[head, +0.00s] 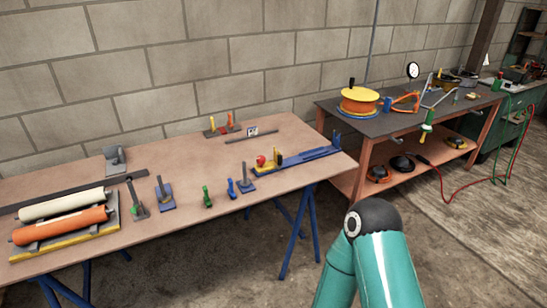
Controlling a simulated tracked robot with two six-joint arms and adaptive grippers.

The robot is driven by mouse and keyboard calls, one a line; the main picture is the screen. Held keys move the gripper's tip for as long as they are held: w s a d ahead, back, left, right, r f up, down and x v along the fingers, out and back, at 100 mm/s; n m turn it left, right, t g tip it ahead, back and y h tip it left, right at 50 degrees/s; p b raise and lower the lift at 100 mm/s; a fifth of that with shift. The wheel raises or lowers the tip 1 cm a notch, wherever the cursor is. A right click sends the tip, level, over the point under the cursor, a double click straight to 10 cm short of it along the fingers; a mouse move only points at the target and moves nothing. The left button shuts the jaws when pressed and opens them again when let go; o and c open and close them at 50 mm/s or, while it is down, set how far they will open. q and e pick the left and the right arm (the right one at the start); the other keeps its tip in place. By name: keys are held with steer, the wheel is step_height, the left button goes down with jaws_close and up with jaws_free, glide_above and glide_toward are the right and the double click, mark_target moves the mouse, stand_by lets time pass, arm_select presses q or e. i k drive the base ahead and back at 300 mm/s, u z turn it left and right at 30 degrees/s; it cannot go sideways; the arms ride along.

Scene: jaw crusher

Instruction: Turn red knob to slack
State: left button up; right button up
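A small red knob (261,160) sits on a yellow block (266,169) on the blue rail (310,158), near the right end of the long wooden-topped table (180,160). Which way the knob is turned is too small to tell. One of my teal arms rises from the bottom edge at lower right, in front of the table and apart from it. Neither of my grippers shows in the head view.
Several small clamps and stands, including a green one (207,197), stand along the table's front. Orange (62,224) and cream (64,203) rollers lie at left. A second bench (335,108) with a yellow reel (359,99) stands at right. Open floor lies between.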

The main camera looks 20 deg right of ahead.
mark_target(261, 160)
steer(key=u, duration=0.05)
steer(key=i, duration=1)
steer(key=z, duration=0.05)
